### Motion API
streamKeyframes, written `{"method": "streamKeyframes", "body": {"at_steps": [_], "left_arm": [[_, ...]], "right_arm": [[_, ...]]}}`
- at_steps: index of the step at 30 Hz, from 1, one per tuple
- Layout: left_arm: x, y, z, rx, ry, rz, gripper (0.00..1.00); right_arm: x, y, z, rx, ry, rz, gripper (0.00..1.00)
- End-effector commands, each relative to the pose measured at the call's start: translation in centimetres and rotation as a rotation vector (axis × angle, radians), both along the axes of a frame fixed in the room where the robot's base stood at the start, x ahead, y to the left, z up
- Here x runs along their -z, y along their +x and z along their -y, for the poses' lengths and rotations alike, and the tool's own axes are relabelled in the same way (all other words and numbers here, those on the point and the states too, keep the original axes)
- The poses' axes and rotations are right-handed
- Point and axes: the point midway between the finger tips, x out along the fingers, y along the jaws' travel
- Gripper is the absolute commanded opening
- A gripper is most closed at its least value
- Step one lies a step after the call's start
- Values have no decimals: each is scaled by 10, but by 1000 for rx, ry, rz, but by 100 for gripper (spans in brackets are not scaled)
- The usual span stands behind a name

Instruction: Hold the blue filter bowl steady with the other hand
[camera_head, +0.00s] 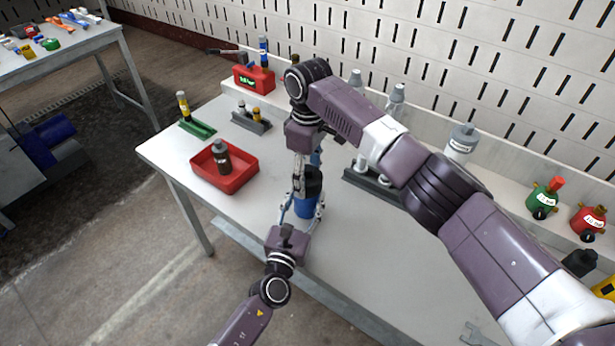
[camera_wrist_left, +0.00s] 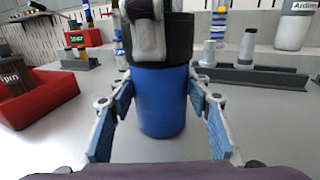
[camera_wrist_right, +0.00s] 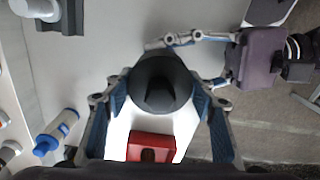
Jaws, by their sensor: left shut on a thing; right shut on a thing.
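The blue filter bowl (camera_head: 305,208) stands upright near the table's front edge, with a black filter head (camera_head: 313,180) on top. My left gripper (camera_head: 301,212) is shut on the blue bowl from the front, a finger on each side; the bowl (camera_wrist_left: 162,105) fills the middle of the left wrist view. My right gripper (camera_head: 300,172) comes down from above and is shut on the black head. The right wrist view shows the head's round top (camera_wrist_right: 160,80) between its fingers. The right arm hides part of the table behind the bowl.
A red tray (camera_head: 247,178) with a dark bottle (camera_head: 222,157) stands to the left. A grey rack (camera_head: 370,186) with white parts is close behind on the right. A red box with a green display (camera_head: 254,80) stands at the back. The front right of the table is mostly clear.

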Motion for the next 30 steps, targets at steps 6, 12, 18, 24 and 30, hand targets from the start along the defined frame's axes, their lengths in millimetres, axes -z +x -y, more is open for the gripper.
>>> {"method": "streamKeyframes", "body": {"at_steps": [6,12,18,24,30], "left_arm": [[0,0,0,0,-2,0,16],[0,0,0,0,-2,0,16],[0,0,0,-1,-2,0,16],[0,0,0,-1,-2,0,16],[-1,0,0,-1,-2,0,16]], "right_arm": [[0,0,0,242,-4,-6,17],[0,0,0,277,-8,-6,17],[0,0,0,294,-8,-7,17],[1,0,0,536,-12,-15,17],[1,0,1,762,-18,-20,17]]}}
